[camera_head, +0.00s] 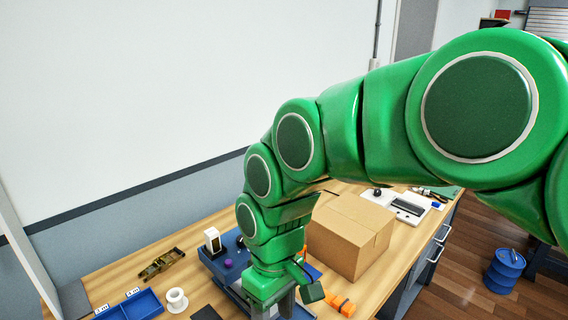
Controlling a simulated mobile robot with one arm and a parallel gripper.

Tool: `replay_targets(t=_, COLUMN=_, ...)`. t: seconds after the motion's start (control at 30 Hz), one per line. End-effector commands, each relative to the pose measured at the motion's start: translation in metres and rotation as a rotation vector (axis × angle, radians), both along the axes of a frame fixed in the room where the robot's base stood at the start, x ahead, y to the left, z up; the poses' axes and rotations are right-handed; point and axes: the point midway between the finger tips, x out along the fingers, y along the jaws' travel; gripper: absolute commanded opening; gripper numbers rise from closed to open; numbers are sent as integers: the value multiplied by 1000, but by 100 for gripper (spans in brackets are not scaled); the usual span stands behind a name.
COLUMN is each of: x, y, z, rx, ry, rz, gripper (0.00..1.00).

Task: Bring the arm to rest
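My green arm reaches from the right edge across the picture, bent down toward the workbench (138,272). My gripper (284,302) hangs over the bench at the bottom middle, just left of the cardboard box. Its grey fingers point down and run to the bottom edge of the picture. The fingertips are cut off or hidden, so I cannot tell whether it is open or holds something.
A closed cardboard box (349,236) stands right beside my gripper. A blue fixture (226,264), an orange piece (340,304), a white spool (176,300), a blue tray (130,306) and a brass-coloured part (162,263) are on the bench. A blue drum (504,271) stands on the floor.

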Motion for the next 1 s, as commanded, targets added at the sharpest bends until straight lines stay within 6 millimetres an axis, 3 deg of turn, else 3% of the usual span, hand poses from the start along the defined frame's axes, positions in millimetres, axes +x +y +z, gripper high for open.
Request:
replay_targets(t=0.2, x=-20, y=-52, z=1, rx=-34, ry=-4, rz=-186, gripper=50)
replay_targets(t=0.6, x=-73, y=-129, z=-7, rx=-98, ry=7, rz=-550, gripper=50)
replay_targets(t=0.8, x=-101, y=-155, z=-14, rx=-120, ry=15, rz=-720, gripper=50)
replay_targets(t=1.0, x=-116, y=-166, z=-18, rx=-131, ry=21, rz=-810, gripper=50)
